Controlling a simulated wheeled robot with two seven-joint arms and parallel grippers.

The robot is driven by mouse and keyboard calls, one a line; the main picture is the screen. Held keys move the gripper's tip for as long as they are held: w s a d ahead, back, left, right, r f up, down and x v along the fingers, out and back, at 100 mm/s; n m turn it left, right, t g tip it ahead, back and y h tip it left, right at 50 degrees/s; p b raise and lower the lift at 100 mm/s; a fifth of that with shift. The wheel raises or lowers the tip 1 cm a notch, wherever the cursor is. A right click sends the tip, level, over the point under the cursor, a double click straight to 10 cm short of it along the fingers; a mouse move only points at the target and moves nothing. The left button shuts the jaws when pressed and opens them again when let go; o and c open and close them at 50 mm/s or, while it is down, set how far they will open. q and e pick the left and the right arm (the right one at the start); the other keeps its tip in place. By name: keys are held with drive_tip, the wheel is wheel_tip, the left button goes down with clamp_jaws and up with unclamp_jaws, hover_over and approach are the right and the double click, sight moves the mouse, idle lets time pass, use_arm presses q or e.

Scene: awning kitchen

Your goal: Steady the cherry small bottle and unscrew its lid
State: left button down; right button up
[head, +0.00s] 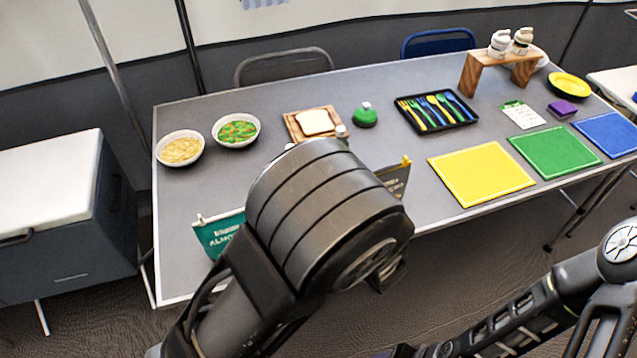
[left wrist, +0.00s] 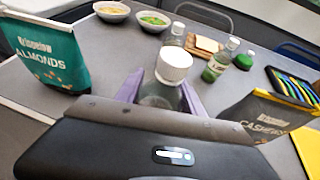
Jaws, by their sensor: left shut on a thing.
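A small clear bottle with a white lid (left wrist: 174,66) stands between the purple fingers of my left gripper (left wrist: 162,92) in the left wrist view. The gripper is shut on the bottle's body, and the lid is on and sticks up above the fingers. No label shows, so I cannot read whether it is the cherry one. In the head view my left arm hides this bottle and the gripper. My right arm comes in at the lower right of the head view, and its gripper is out of view.
An almonds bag (left wrist: 50,52) stands left of the bottle and a cashews bag (left wrist: 262,115) right. A green-labelled bottle (left wrist: 219,62) and another white-capped bottle (left wrist: 177,36) stand behind. Bread on a board (head: 314,122), two bowls and a cutlery tray (head: 470,119) lie farther back.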

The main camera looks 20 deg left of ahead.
use_arm(q)
drive_tip(key=d+m+t+h, duration=0.1)
drive_tip(key=d+m+h, duration=0.1)
drive_tip(key=d, duration=0.2)
drive_tip(key=w+d+f+m+t+h, duration=0.1)
drive_tip(key=d+m+h, duration=0.1)
drive_tip(key=d, duration=0.3)
drive_tip(key=d+m+t+h, duration=0.2)
drive_tip(key=d+m+h, duration=0.1)
drive_tip(key=d, duration=0.2)
drive_tip(key=shift+w+f, duration=0.35)
drive_tip(key=shift+f, duration=0.05)
drive_tip(key=shift+a, duration=0.1)
use_arm(e)
drive_tip(key=shift+c, duration=0.4)
